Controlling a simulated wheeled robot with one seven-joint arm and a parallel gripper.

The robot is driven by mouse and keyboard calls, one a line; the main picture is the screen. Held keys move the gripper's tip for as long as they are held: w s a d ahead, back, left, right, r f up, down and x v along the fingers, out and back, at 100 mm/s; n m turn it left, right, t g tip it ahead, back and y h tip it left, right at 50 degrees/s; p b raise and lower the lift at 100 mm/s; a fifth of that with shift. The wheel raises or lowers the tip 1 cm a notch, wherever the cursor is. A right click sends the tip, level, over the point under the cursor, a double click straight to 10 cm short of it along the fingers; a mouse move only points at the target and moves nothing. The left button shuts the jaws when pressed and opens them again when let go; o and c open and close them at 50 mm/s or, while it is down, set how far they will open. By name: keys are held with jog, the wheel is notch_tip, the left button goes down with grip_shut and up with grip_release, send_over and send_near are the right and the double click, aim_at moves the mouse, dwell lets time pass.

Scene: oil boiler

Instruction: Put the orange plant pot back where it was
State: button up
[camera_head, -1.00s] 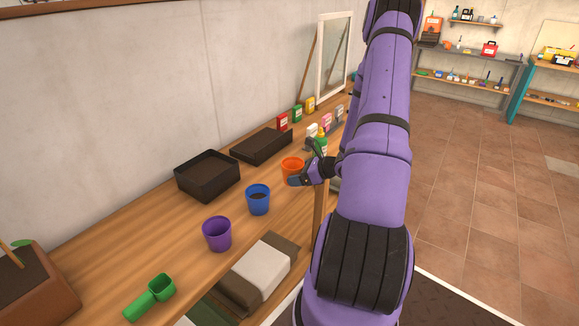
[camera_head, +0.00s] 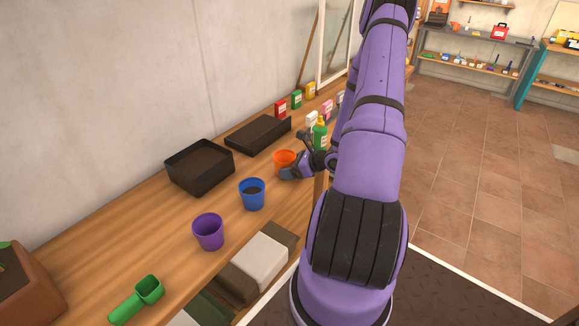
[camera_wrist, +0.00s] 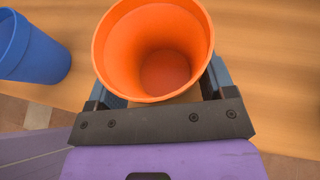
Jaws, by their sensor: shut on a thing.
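The orange plant pot (camera_head: 284,157) is upright over the wooden bench in the head view, in line with the blue and purple pots. In the wrist view the orange pot (camera_wrist: 153,50) shows from above, empty inside. My gripper (camera_head: 290,172) is shut on it, with a finger on either side of the pot in the wrist view (camera_wrist: 155,85). I cannot tell whether the pot's base touches the bench.
A green scoop (camera_head: 138,300), a soil tray (camera_head: 200,166), a dark flat tray (camera_head: 258,134) and a green bottle (camera_head: 320,134) are also on the bench (camera_head: 110,235).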

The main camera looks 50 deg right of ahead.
jog(key=shift+f, duration=0.15)
jog(key=o, duration=1)
